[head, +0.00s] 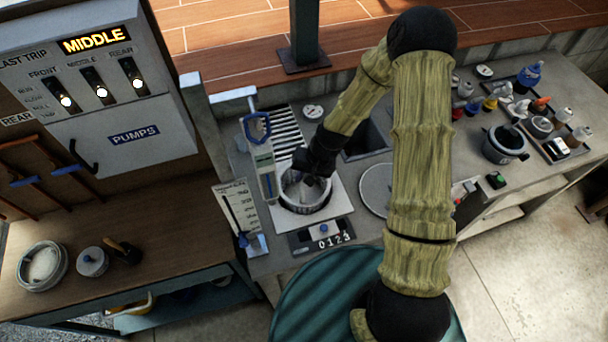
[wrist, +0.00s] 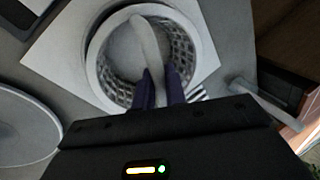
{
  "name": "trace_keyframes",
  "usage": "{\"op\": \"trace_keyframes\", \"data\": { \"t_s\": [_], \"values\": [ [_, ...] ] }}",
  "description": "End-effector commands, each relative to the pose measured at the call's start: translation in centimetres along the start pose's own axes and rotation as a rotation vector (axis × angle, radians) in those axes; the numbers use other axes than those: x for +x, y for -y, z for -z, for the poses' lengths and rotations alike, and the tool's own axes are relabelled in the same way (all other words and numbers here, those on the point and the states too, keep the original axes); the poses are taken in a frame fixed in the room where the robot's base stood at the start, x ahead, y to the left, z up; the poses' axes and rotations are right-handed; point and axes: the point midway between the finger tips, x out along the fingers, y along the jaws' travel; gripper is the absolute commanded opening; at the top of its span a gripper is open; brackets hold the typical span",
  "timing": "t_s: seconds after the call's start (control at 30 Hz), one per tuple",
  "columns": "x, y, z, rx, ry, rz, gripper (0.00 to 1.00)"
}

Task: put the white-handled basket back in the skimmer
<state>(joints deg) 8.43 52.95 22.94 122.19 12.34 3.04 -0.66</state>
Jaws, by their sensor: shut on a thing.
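A round grey basket (head: 304,200) with lattice walls and a white handle stands on or just above a square white plate (head: 341,193) with a 0123 readout in front. In the wrist view the basket's white rim (wrist: 96,66) and upright white handle (wrist: 146,42) show, and the basket looks empty. My gripper (head: 312,176) is over the basket, its dark fingers (wrist: 160,88) shut on the handle. A dark square opening (head: 366,141) in the counter lies just right of the basket, partly hidden by my arm; I cannot tell surely that it is the skimmer.
A round grey lid (head: 376,188) lies right of the plate. A blue-topped upright gauge (head: 263,165) stands close on the left. Bottles (head: 489,104) and a dark pot (head: 505,144) fill the right counter. The pumps panel (head: 134,134) rises at the left.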

Motion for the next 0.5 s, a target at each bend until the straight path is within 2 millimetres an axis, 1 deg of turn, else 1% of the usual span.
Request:
{"op": "trace_keyframes", "data": {
  "t_s": [0.5],
  "values": [
    [1.7, -0.6, 0.0, 0.000, 0.000, 0.000, 0.00]
  ]
}}
